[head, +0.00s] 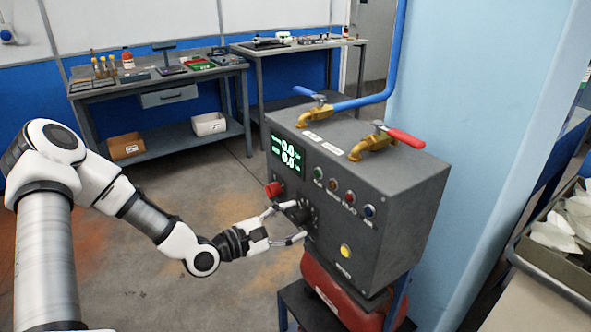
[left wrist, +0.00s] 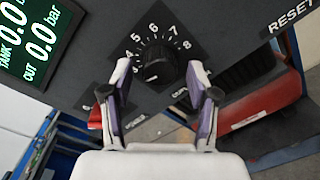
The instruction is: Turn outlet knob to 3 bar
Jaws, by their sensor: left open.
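The outlet knob (left wrist: 158,64) is a black round dial on the grey panel, ringed by white numbers in the left wrist view. In the head view the knob (head: 298,212) sits low on the front of the grey control box (head: 400,220). My left gripper (head: 290,224) reaches it from the left. In the left wrist view the left gripper (left wrist: 158,82) is open, with one finger on each side of the knob and gaps visible. The display (head: 288,158) shows green-lit readings; in the left wrist view the display (left wrist: 32,38) reads TANK 0.0 bar and OUT 0.0 bar.
A red knob (head: 273,189) sits left of the dial, and a yellow button (head: 345,251) lies lower right, near a RESET label. Valves with a blue handle (head: 305,92) and a red handle (head: 405,137) top the box. A red tank (head: 335,293) is below. Workbenches stand behind.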

